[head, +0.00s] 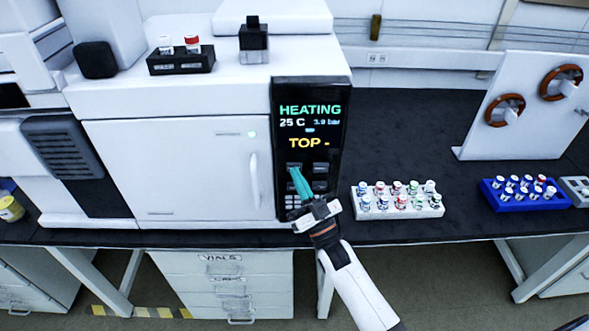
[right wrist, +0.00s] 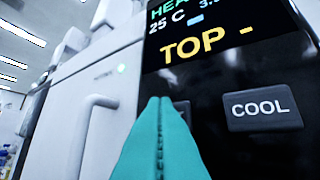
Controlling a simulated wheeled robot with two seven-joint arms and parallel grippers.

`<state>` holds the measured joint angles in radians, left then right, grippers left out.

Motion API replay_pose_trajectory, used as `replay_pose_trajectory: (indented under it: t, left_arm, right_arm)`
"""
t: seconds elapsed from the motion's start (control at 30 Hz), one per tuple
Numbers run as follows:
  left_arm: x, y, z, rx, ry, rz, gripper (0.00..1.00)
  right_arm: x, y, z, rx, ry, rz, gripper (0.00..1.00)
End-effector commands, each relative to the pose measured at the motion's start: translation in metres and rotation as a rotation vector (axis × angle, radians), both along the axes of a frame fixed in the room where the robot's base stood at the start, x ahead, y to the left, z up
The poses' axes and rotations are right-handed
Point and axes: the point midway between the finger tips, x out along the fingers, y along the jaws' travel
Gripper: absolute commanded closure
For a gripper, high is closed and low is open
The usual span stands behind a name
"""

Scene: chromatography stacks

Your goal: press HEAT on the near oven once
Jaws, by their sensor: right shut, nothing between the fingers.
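The near oven (head: 180,160) is a white cabinet with a door handle and a lit green dot. Its black control panel (head: 335,125) reads HEATING in green, 25 C, 3.9 bar and TOP - in yellow. My right gripper (head: 294,171) is shut and empty, its teal fingertips at the upper left button of the panel. The fingers cover most of that button, so its label is hidden and I cannot tell contact for sure. In the right wrist view the COOL button (right wrist: 262,107) shows to the right of the teal fingers (right wrist: 160,105). My left gripper is not in view.
A white rack of vials (head: 398,205) stands on the dark bench just right of the panel. A blue vial rack (head: 525,195) and a white board with brown rings (head: 520,105) are farther right. A black vial holder (head: 181,62) sits on the oven top.

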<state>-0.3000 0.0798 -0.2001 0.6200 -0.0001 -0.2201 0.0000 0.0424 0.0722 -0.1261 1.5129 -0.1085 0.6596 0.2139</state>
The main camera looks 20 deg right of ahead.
Motion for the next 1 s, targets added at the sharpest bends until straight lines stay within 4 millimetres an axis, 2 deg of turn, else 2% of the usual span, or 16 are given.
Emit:
replay_pose_trajectory:
  t: [0.37, 0.73, 1.0]
  left_arm:
    - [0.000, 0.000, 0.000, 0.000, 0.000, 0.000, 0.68]
    - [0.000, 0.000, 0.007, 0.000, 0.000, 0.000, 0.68]
    - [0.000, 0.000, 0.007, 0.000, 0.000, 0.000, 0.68]
  right_arm:
    - [0.001, 0.000, 0.000, 0.000, 0.001, 0.000, 1.00]
    - [-0.015, 0.004, 0.001, 0.001, 0.000, 0.001, 1.00]
    - [-0.016, 0.005, 0.000, 0.000, 0.000, 0.000, 1.00]
